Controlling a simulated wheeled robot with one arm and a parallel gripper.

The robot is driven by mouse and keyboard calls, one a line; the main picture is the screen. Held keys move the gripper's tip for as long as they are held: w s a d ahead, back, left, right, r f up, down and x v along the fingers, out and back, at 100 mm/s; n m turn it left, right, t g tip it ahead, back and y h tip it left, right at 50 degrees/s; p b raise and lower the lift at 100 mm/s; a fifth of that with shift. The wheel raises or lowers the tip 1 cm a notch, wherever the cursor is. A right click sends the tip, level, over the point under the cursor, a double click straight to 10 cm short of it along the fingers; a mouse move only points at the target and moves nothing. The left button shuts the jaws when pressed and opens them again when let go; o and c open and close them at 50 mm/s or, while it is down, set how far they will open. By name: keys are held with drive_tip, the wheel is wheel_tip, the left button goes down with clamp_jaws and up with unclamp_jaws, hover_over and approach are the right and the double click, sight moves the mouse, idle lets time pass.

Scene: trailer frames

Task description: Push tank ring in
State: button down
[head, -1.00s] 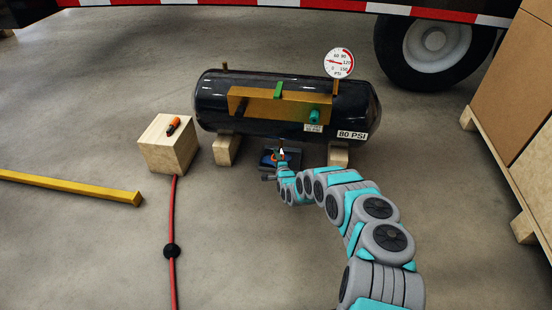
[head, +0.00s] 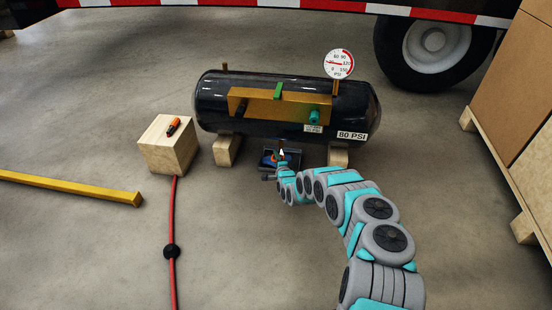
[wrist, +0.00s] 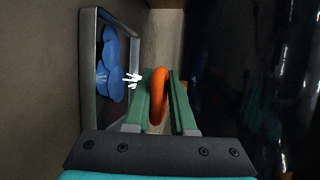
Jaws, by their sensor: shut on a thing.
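The tank (head: 220,108) is a dark, glossy cylinder lying on wooden blocks, with a round gauge (head: 339,63) on top and an 80 PSI label. My gripper (head: 283,158) is low, just in front of the tank's underside. In the wrist view my gripper (wrist: 160,75) has its green fingers on either side of an orange ring (wrist: 158,97) and is shut on it. Small white marks (wrist: 132,78) show left of the ring. What the ring joins to is hidden. The dark tank surface (wrist: 240,60) fills the right side.
A shallow grey tray (wrist: 88,60) with a blue lumpy thing (wrist: 110,65) lies beside the fingers. A wooden box (head: 165,155) with an orange-black item (head: 173,126), a red hose (head: 174,220) and a yellow bar (head: 70,187) are left.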

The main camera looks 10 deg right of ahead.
drive_tip(key=shift+s+f, duration=0.3)
drive_tip(key=shift+f, duration=0.3)
idle(0.3)
drive_tip(key=shift+w+d+r, duration=0.1)
drive_tip(key=shift+w, duration=0.45)
drive_tip(key=shift+w+d+p, duration=0.15)
drive_tip(key=shift+w+p, duration=0.2)
drive_tip(key=shift+w, duration=0.05)
drive_tip(key=c, duration=1)
unclamp_jaws()
drive_tip(key=shift+o, duration=0.6)
drive_tip(key=shift+w, duration=0.1)
drive_tip(key=shift+r, duration=0.1)
drive_tip(key=shift+w+r, duration=0.1)
drive_tip(key=shift+r, duration=0.05)
